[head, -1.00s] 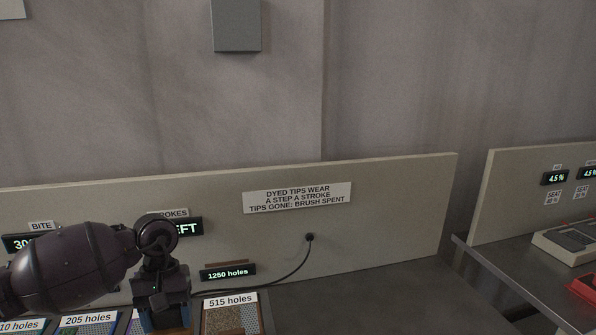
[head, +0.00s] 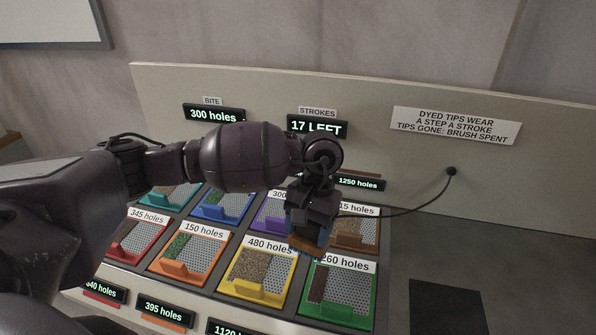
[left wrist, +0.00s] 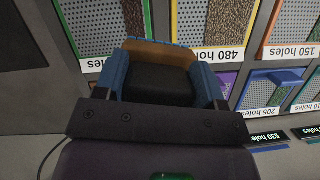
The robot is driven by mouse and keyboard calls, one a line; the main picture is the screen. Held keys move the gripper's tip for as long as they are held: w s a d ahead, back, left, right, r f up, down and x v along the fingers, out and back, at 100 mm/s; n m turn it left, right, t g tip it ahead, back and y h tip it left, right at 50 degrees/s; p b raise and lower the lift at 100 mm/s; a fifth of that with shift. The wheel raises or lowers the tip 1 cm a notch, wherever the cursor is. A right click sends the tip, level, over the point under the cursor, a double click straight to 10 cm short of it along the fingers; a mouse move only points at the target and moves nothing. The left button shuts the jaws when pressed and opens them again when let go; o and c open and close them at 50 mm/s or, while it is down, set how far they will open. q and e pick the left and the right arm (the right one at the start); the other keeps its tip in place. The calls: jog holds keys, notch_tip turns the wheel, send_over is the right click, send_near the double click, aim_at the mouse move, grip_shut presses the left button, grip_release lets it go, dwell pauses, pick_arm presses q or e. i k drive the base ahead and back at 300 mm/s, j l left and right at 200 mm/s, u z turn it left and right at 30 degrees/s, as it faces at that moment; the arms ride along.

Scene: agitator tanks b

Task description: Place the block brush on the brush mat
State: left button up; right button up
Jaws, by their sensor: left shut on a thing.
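My left gripper (head: 310,228) is shut on the block brush (head: 305,244), which shows as a tan piece below the jaws. In the left wrist view the brush (left wrist: 172,52) is a tan block with a blue far edge, between the blue-sided jaws (left wrist: 165,85). The gripper holds it over the board of coloured trays, near the purple and yellow ones. The brush's underside is hidden. A plain black rectangle (head: 446,308), likely the brush mat, lies on the grey bench at lower right, clear of the gripper. My right gripper is not in view.
Coloured trays with perforated plates, such as the yellow (head: 258,280) and green (head: 340,292) ones, fill the bench below the gripper. A back panel (head: 400,200) with displays stands behind. A black cable (head: 408,210) runs from it towards the gripper. Bench around the black rectangle is clear.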

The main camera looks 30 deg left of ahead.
aim_at(449, 313)
jog(key=k+l+u, duration=0.25)
jog(key=u, duration=0.2)
jog(key=k+l+u, duration=0.1)
jog(key=k+u, duration=0.2)
jog(key=u, duration=0.2)
